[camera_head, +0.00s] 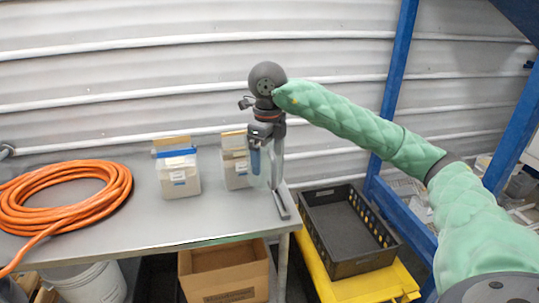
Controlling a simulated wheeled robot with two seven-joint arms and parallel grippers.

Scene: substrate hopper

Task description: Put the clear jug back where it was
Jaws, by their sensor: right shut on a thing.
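My right arm in a green quilted sleeve reaches in from the right. Its gripper (265,143) points down over the right end of the grey table (150,225). The gripper is shut on the clear jug (258,168), which is see-through, small and hard to make out. The jug hangs below the fingers, close to the right-hand white container. I cannot tell whether its base touches the table. My left gripper is not in view.
Two white containers stand on the table, one with a blue band (179,178) and one (236,168) beside the jug. A grey upright piece (281,205) stands near the right edge. An orange hose (75,200) lies left. A black crate (345,262) sits right, lower. The front middle is clear.

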